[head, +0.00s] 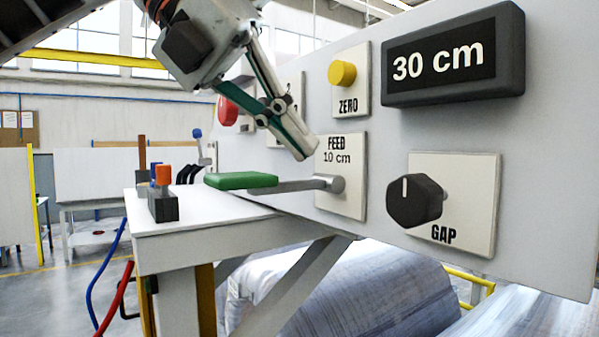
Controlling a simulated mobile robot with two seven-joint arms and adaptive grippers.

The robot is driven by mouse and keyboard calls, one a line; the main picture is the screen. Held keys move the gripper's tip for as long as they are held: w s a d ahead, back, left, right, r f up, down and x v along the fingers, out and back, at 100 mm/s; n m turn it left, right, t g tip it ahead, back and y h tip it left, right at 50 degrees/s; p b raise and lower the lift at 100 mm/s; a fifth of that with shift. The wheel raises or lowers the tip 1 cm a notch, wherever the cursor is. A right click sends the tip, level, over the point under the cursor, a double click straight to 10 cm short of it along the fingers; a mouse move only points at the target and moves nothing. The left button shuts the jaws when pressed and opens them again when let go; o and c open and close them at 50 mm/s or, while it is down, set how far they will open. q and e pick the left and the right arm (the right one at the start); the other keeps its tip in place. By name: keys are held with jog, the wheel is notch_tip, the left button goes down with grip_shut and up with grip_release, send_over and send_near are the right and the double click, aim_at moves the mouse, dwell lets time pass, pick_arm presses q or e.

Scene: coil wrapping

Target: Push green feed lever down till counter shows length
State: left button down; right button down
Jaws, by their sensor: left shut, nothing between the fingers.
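The green feed lever (241,181) sticks out to the left from the FEED plate (341,198), which reads "10 cm". Its grey rod lies about level and its green pad is at the left end. The counter (453,58) at the upper right shows "30 cm". My left gripper (305,155) comes down from the top, shut and empty. Its fingertips show above the lever's rod in the picture, close to the FEED plate. I cannot tell whether they touch the plate; a gap shows between them and the rod. My right gripper is not in view.
A yellow ZERO button (341,73) is above the FEED plate. A black GAP knob (414,201) is to its right. A red button (228,112) is partly behind my left gripper. Small blocks (162,195) stand on the white table (215,228) at left.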

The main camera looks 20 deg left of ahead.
pick_arm(q)
jog(key=shift+f, duration=0.15)
jog(key=shift+f+b, duration=0.35)
dwell(0.4)
jog(key=shift+f+b, duration=0.4)
jog(key=shift+f, duration=0.15)
dwell(0.6)
dwell(0.5)
jog(key=shift+r+p, duration=1)
jog(key=shift+r, duration=0.1)
